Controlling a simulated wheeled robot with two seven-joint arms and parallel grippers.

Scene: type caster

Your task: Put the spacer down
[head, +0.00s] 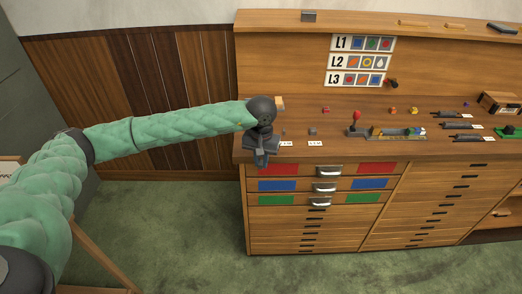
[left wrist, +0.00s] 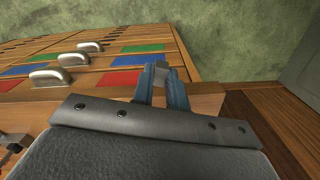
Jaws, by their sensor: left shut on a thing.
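My left gripper (head: 261,160) is at the left front corner of the wooden bench (head: 300,150), pointing down by the front edge. In the left wrist view its two blue fingers (left wrist: 162,78) are shut on a small grey piece, which I take for the spacer (left wrist: 161,65). The spacer shows at the fingertips, with the drawer fronts and green floor beyond. In the head view I cannot make out the spacer. My right gripper is not in view.
A small grey block (head: 312,131) and white labels (head: 315,143) lie right of the gripper. A rail with a red-knobbed lever (head: 356,119) stands further right. Drawers with red, blue and green panels and silver handles (head: 327,172) are below. Picture signs (head: 360,62) hang on the backboard.

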